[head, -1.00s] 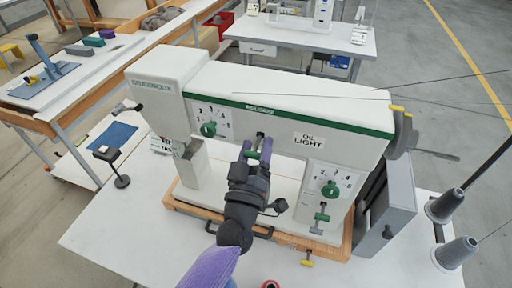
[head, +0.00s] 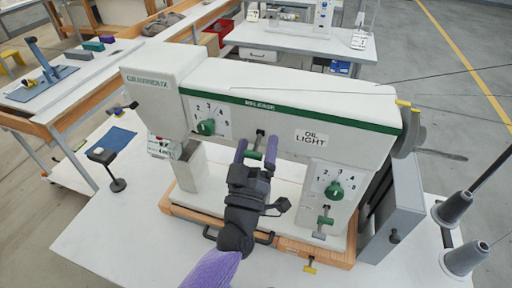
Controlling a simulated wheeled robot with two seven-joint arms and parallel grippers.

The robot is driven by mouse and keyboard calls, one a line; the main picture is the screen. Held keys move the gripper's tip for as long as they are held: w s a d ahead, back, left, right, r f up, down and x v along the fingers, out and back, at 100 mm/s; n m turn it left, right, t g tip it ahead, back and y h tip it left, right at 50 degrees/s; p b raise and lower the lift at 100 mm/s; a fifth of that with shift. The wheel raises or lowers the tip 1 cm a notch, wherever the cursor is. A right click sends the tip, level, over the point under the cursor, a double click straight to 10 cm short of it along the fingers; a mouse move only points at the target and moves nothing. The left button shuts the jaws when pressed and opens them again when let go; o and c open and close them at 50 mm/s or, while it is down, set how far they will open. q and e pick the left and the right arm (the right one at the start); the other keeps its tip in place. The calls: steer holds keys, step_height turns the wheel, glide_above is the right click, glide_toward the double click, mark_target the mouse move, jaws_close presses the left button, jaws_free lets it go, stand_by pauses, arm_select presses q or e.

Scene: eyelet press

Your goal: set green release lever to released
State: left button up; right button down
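The white press (head: 290,95) has a green stripe with a label that appears to read RELEASE. Below that label is a dark slot, with a green release lever (head: 254,155) at its lower end. My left gripper (head: 256,150) reaches up from below, its two purple fingers spread either side of the green lever handle. The fingers stand apart, with gaps beside the handle; whether one touches it I cannot tell. A second, similar green lever (head: 325,221) sits lower right, under a dial. My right gripper is not in view.
Green-knobbed dials are at the upper left (head: 206,127) and lower right (head: 334,190) of the press face. A grey panel (head: 392,215) and thread cones (head: 455,208) stand at right. A small black stand (head: 117,183) is at left. The white tabletop in front is mostly clear.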

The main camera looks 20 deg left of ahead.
arm_select(q)
steer(key=b+v, duration=0.1)
steer(key=v, duration=0.9)
